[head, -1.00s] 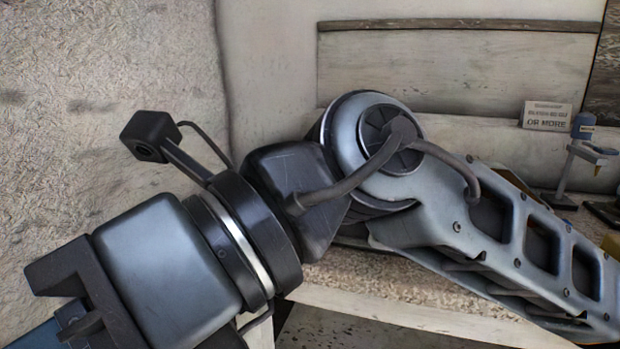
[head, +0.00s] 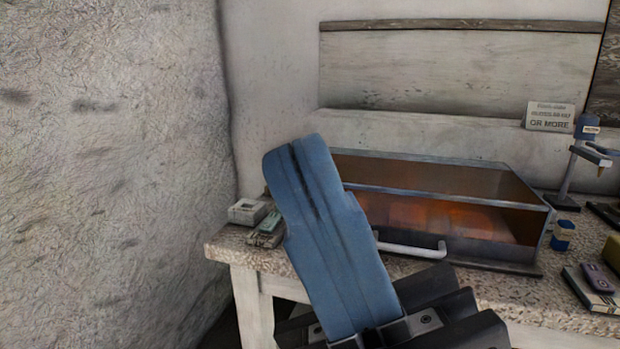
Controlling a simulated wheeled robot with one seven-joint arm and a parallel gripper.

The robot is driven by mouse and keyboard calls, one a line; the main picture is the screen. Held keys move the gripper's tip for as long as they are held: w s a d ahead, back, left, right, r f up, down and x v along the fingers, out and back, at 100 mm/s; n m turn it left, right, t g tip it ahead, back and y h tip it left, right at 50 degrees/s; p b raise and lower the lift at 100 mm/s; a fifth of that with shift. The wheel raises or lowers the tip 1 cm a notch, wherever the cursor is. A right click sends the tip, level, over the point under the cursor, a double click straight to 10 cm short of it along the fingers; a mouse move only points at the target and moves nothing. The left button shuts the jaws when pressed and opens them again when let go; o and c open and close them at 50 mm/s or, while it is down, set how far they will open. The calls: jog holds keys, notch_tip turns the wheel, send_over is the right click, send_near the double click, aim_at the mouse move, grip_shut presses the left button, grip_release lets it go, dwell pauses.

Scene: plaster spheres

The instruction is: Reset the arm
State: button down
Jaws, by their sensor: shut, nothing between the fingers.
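My gripper (head: 300,152) is in the middle of the head view, its blue fingers pressed together and pointing up and slightly left. A dark seam runs between them and nothing is held. The dark gripper body shows at the bottom edge. The fingers cover part of the left end of a glass-sided case (head: 470,215) with an orange-brown inside and a pale handle (head: 412,247). I cannot tell whether the fingers touch it. The rest of my arm is out of view.
The case stands on a speckled bench (head: 560,312) with pale legs. Small boxes (head: 250,211) lie at its left end. A blue stand device (head: 582,155), a small blue jar (head: 563,235) and a sign (head: 549,116) are at right. A rough wall (head: 110,170) fills the left.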

jog(key=s+d+f+m+t+h, duration=0.1)
jog(key=d+f+m+t+h, duration=0.55)
jog(key=f+m+h, duration=0.5)
jog(key=s+d+f+m+t+h, duration=0.1)
jog(key=d+f+m+t+h, duration=0.55)
jog(key=m+h, duration=0.85)
jog(key=s+d+f+g+h, duration=0.1)
jog(key=s+d+f+g, duration=0.2)
jog(key=s+f, duration=0.25)
jog(key=s+d+f+m+g+h, duration=0.1)
jog(key=s+d+f+g, duration=0.2)
jog(key=s+f, duration=0.25)
jog(key=s+d+f+g+h, duration=0.1)
jog(key=s+d+f+g, duration=0.1)
jog(key=s+f, duration=0.35)
notch_tip(320, 180, up, 16)
jog(key=p, duration=1.4)
jog(key=shift+s+p, duration=0.25)
jog(key=shift+p, duration=0.15)
jog(key=shift+d+f, duration=0.1)
